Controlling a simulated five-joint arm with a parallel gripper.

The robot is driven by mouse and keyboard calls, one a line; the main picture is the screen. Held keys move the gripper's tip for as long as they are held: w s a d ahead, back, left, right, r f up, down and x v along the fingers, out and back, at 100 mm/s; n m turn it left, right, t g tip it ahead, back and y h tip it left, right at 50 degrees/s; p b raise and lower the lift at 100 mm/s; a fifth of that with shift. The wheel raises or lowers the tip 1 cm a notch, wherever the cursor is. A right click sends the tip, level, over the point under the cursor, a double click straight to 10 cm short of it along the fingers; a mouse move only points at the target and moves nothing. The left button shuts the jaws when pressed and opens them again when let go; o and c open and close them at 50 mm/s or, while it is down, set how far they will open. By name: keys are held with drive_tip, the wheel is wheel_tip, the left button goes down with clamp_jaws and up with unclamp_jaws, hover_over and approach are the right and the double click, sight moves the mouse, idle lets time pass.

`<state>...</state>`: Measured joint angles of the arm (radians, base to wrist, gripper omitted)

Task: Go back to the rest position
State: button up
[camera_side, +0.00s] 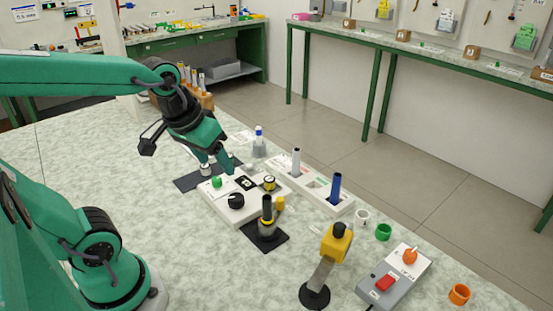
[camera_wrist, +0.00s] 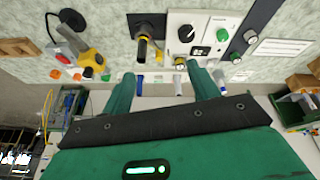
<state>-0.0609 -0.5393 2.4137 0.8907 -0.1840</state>
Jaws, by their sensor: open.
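My gripper (camera_side: 217,164) is open, with its two green fingers pointing down near the far left end of the white control box (camera_side: 222,208). Nothing shows between the fingers. In the wrist view, the open fingers (camera_wrist: 162,84) stand well apart. A blue rod (camera_side: 335,188) and a white rod (camera_side: 296,161) stand upright in a white tray (camera_side: 345,208) right of the control box. A dark rod (camera_side: 266,207) stands upright in a holder on a black mat (camera_side: 252,232).
A yellow-headed stand (camera_side: 335,245) and a grey box (camera_side: 385,290) with a red button are in front. White, green (camera_side: 383,232) and orange (camera_side: 459,294) rings lie at right. A wooden rack (camera_side: 205,100) of rods stands behind my arm.

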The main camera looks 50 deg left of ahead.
drive_tip(key=shift+s+d+r+m+t, duration=0.2)
drive_tip(key=shift+s+d+m, duration=0.05)
drive_tip(key=shift+s+m, duration=0.25)
drive_tip(key=shift+s+d+r+m+t, duration=0.2)
drive_tip(key=shift+s+d+r+m, duration=0.1)
drive_tip(key=shift+s+m, duration=0.25)
drive_tip(key=shift+s+d+r+m+t, duration=0.15)
drive_tip(key=shift+s+d+m+t, duration=0.15)
drive_tip(key=shift+s, duration=0.3)
drive_tip(key=shift+w+a, duration=0.1)
drive_tip(key=m+g, duration=0.3)
drive_tip(key=g, duration=0.3)
hover_over(236, 197)
drive_tip(key=shift+n, duration=0.25)
wheel_tip(236, 197, down, 13)
drive_tip(key=shift+r, duration=0.1)
drive_tip(key=shift+f, duration=0.25)
drive_tip(key=shift+f, duration=0.15)
drive_tip(key=shift+f, duration=3.75)
